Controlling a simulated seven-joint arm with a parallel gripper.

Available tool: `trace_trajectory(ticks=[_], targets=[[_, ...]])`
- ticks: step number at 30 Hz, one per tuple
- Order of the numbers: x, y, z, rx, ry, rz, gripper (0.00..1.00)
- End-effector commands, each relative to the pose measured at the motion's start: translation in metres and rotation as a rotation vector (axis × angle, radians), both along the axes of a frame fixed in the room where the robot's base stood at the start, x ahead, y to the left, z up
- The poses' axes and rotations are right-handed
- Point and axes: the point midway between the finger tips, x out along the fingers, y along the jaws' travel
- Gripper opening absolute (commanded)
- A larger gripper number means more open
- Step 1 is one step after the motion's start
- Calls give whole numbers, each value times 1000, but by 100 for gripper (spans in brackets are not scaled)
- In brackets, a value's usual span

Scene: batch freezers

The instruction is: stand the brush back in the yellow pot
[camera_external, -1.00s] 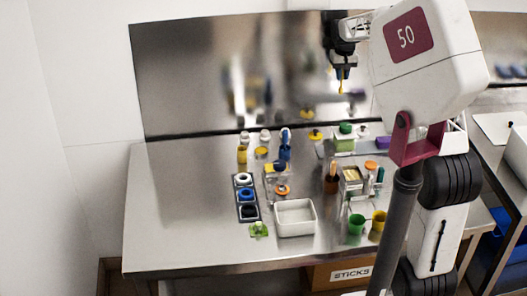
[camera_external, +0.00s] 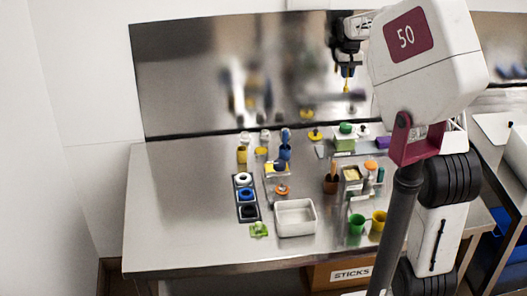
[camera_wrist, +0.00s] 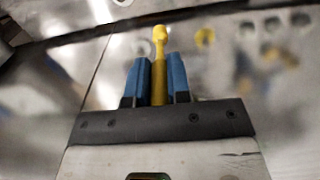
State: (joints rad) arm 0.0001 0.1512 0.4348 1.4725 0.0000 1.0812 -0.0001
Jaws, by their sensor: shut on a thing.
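My gripper (camera_external: 347,70) is high above the back of the bench in the external view. In the wrist view its two blue fingers (camera_wrist: 157,75) are shut on a yellow brush (camera_wrist: 159,50), which stands out past the fingertips with a rounded end. The brush (camera_external: 347,85) hangs roughly upright below the gripper in the external view, clear of the bench. A yellow pot (camera_external: 379,220) stands at the front right of the bench, next to a green pot. Another yellow container (camera_external: 242,155) stands at the back left. The brush is apart from both.
A green pot (camera_external: 356,224), a brown pot with a brush (camera_external: 331,184) and a blue pot with a brush (camera_external: 285,152) stand on the bench. A white tray (camera_external: 295,231) is at the front middle. The left of the bench is bare. A steel panel (camera_external: 200,75) rises behind.

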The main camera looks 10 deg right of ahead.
Motion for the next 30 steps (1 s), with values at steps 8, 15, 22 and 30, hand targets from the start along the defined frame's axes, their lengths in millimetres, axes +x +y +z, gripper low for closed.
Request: trace_trajectory(ticks=[8, 15, 22, 30], targets=[[0, 0, 0, 0, 0, 0, 0], [0, 9, -1, 0, 0, 1, 0], [-2, 44, -7, 0, 0, 4, 0], [-10, 114, -20, 0, 0, 5, 0]])
